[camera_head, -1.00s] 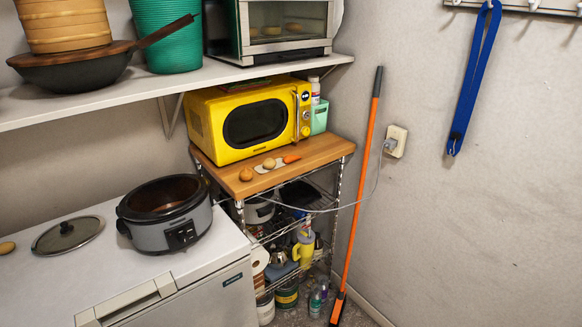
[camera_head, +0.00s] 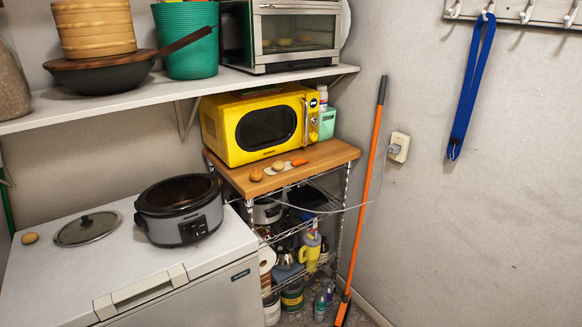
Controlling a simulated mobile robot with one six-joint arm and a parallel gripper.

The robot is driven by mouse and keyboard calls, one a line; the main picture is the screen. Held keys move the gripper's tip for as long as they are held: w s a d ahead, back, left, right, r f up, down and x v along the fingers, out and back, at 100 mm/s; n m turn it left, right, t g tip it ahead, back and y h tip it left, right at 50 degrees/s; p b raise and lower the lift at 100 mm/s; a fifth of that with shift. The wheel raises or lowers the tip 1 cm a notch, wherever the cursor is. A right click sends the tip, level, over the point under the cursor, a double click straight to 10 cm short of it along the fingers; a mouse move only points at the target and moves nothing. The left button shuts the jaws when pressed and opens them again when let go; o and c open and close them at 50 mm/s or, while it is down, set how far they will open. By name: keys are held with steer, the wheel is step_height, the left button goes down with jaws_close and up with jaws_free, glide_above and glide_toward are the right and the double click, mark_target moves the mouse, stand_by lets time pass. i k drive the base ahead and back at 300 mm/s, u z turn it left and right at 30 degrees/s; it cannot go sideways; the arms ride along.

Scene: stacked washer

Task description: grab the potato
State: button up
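Several small potato-like items show in the head view. One tan potato (camera_head: 30,238) lies on the white chest freezer, left of the glass lid. Another round tan one (camera_head: 256,175) sits on the wooden cart top in front of the yellow microwave. Two more round tan items (camera_head: 284,42) are behind the toaster oven's glass and are hard to make out. My gripper is not in view.
A grey slow cooker (camera_head: 182,210) and its lid (camera_head: 87,229) stand on the chest freezer (camera_head: 110,283). The yellow microwave (camera_head: 262,124) fills the back of the wooden cart top (camera_head: 330,152). A shelf (camera_head: 110,108) overhangs from above. An orange-handled pole (camera_head: 366,190) leans at the cart's right.

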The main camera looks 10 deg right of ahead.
mark_target(278, 166)
steer(key=u, duration=0.1)
steer(key=i, duration=0.6)
steer(key=u, duration=4.15)
steer(key=i, duration=0.1)
steer(key=z, duration=3.3)
steer(key=k, duration=0.15)
steer(key=u, duration=1.85)
